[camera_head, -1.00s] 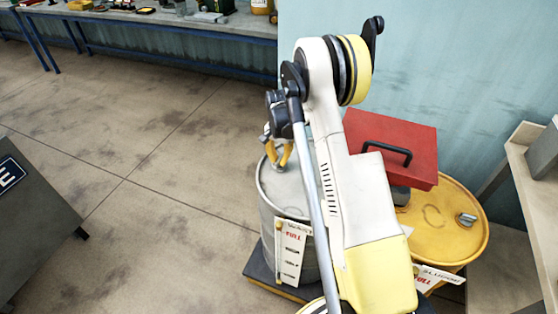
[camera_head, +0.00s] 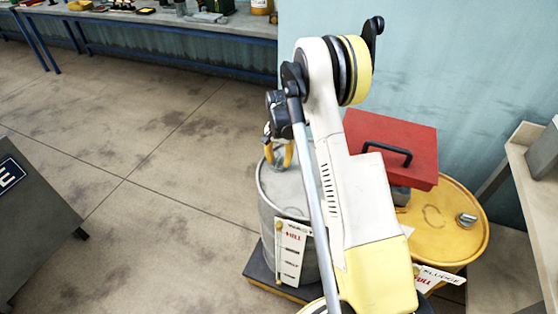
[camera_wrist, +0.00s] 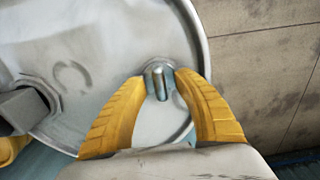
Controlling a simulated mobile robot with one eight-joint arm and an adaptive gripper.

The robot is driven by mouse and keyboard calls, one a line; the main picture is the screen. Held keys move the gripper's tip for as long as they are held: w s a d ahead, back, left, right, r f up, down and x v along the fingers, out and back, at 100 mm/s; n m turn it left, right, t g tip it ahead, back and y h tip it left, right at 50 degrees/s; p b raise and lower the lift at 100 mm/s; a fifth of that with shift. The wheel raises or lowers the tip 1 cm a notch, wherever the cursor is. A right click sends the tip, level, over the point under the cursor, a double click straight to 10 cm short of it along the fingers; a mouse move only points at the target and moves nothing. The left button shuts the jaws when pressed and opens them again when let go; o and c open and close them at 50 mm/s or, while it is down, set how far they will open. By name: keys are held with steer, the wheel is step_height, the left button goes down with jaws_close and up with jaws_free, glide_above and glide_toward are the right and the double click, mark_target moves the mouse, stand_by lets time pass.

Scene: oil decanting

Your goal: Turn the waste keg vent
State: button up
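The waste keg (camera_head: 282,200) is a grey metal drum standing upright, partly hidden behind my arm. A white hanging tag (camera_head: 292,250) with red lettering is on its front. My gripper (camera_head: 278,164) points down at the keg's top, its yellow fingers near the far rim. In the wrist view the waste keg's lid (camera_wrist: 110,35) fills the upper left. The vent (camera_wrist: 158,82), a small metal winged fitting, lies between the fingertips of my gripper (camera_wrist: 161,80). The fingers appear closed against both its sides.
A yellow sludge drum (camera_head: 440,205) stands right of the keg, with a red box (camera_head: 385,140) with a black handle at its back. A grey shelf (camera_head: 530,190) is at the right. A workbench (camera_head: 180,22) runs along the back. Floor (camera_head: 150,210) left of the keg is clear.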

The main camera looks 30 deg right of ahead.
mark_target(279, 159)
step_height(279, 159, up, 12)
stand_by(0.6)
